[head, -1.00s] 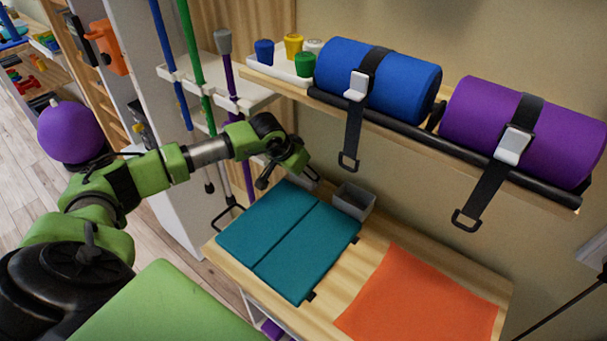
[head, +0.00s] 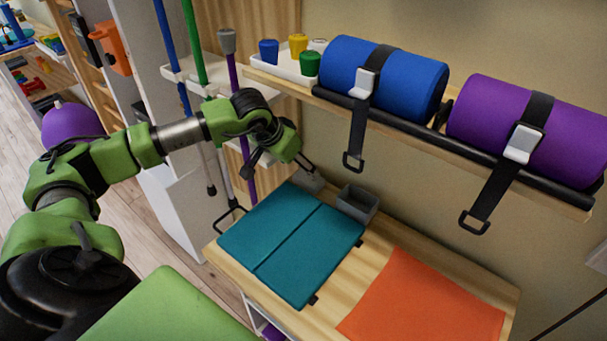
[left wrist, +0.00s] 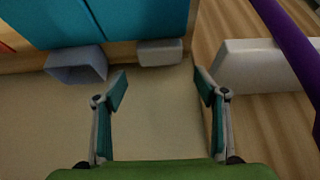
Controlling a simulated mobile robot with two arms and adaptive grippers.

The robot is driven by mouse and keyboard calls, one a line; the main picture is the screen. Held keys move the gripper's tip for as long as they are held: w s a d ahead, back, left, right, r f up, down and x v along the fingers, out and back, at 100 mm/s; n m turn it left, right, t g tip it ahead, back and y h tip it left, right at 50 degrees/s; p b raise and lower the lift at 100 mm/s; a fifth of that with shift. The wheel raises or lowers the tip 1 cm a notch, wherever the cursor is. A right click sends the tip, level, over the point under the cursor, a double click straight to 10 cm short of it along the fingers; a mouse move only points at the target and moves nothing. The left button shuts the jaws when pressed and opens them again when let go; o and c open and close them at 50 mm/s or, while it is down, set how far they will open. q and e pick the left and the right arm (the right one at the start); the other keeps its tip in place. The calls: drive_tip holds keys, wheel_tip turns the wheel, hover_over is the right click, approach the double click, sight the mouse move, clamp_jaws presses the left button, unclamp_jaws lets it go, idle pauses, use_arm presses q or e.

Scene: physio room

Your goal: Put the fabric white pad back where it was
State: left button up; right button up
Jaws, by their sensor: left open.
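A small pale grey-white block (head: 309,181), which may be the white pad, sits at the wooden table's back edge behind the teal mat. It also shows in the left wrist view (left wrist: 160,52), ahead of the fingertips and between them. I cannot tell whether it is fabric. My left gripper (head: 283,171) is open and empty, above and just behind that block. In the left wrist view its two fingers (left wrist: 160,78) are spread apart with nothing between them. My right gripper does not show.
A grey open bin (head: 357,203) stands right beside the block. The teal folded mat (head: 300,245) and orange cloth (head: 425,300) cover much of the table (head: 350,305). A shelf with blue (head: 385,75) and purple rolls (head: 525,125) hangs above. Upright poles (head: 240,130) stand left.

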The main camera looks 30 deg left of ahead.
use_arm(q)
drive_tip(key=shift+v, duration=1.9)
drive_tip(key=shift+f, duration=0.1)
